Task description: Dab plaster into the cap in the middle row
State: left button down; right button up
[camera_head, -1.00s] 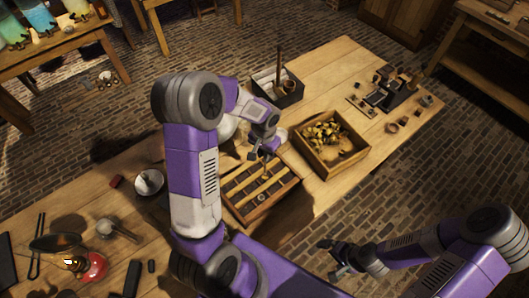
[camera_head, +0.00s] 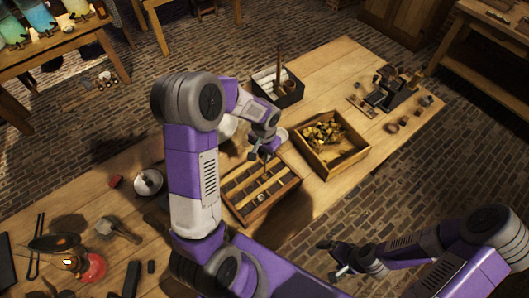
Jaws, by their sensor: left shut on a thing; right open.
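A wooden tray (camera_head: 236,216) with slats dividing it into rows stands on the table, right of my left forearm. A small round cap (camera_head: 262,198) shows in it; the other caps are dark and too small to make out. My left gripper (camera_head: 260,156) is over the tray's far side, shut on a thin tool (camera_head: 267,168) that points down. I cannot tell whether the tool's tip touches a cap or carries plaster. A pale bowl (camera_head: 228,128) is partly hidden behind my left arm. My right gripper (camera_head: 335,258) is open and empty, off the table's front edge.
An open wooden box (camera_head: 358,156) of brass-coloured pieces stands right of the tray. A dark bin (camera_head: 291,97) with an upright rod is behind. The table's far right part holds small dark parts.

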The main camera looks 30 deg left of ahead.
pick_arm(q)
jog(key=shift+f+b, duration=1.25)
jog(key=shift+f, duration=0.2)
dwell(0.7)
jog(key=shift+r, duration=0.1)
dwell(0.8)
jog(key=shift+r+p, duration=2.75)
jog(key=shift+r, duration=1.05)
jog(key=shift+s+f, duration=0.1)
jog(key=shift+f, duration=0.05)
